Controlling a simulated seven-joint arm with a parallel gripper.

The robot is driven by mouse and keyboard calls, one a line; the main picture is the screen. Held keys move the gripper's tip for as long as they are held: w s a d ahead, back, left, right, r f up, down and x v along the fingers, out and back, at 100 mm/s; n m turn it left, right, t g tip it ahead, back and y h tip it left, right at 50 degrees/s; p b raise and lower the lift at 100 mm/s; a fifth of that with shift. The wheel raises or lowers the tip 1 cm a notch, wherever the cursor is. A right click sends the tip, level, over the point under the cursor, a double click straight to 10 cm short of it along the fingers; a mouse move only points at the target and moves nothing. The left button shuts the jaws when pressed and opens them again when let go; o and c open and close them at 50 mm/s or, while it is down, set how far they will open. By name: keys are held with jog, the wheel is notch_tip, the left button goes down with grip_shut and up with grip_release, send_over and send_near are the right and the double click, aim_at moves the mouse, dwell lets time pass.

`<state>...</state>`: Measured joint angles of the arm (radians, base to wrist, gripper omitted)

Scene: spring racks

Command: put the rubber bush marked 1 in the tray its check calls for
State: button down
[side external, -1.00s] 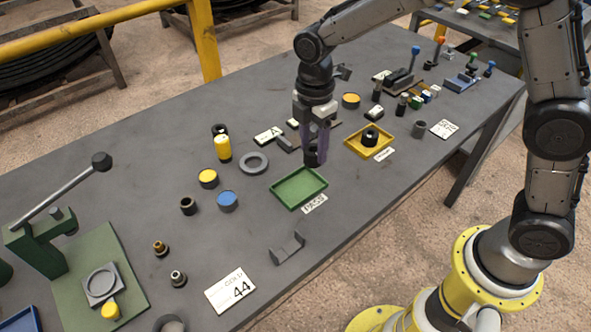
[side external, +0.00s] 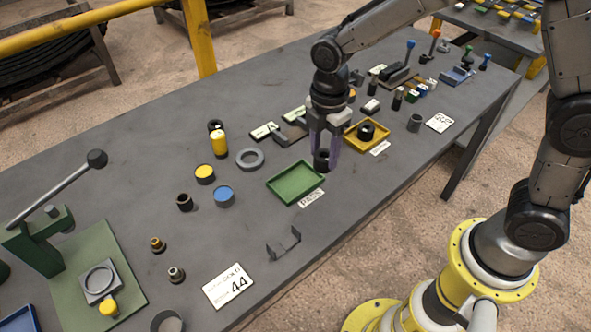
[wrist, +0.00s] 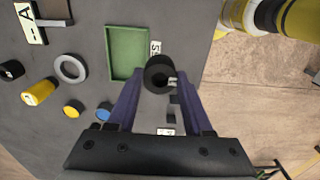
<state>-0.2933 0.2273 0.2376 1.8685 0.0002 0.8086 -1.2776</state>
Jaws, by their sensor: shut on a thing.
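My gripper (side external: 324,158) is shut on a black rubber bush (side external: 322,161), a short thick ring. The wrist view shows the bush (wrist: 158,74) between the two purple fingers. No mark 1 can be read on it. The green tray (side external: 277,196) is empty and lies just left of the held bush in the side view. Its label (side external: 311,198) seems to read PASS. The yellow tray (side external: 352,143) is behind and right of my gripper, with another black bush (side external: 366,131) in it. Its label (side external: 379,148) is too small to read.
A grey ring (side external: 250,159), a yellow cylinder (side external: 219,144), and yellow (side external: 204,174) and blue (side external: 224,196) round pieces stand left of the green tray. A grey bracket (side external: 283,245) and a card marked 44 (side external: 229,287) lie in front. A lever press (side external: 45,240) is far left.

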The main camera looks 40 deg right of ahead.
jog(key=w+f, duration=0.2)
jog(key=w+a+f, duration=0.1)
jog(key=w+f, duration=0.1)
jog(key=w+a+f, duration=0.1)
jog(key=w+f, duration=0.1)
jog(key=shift+w+f, duration=0.35)
jog(key=shift+f, duration=1.55)
jog(key=shift+f, duration=0.15)
jog(key=shift+c, duration=1.5)
grip_release()
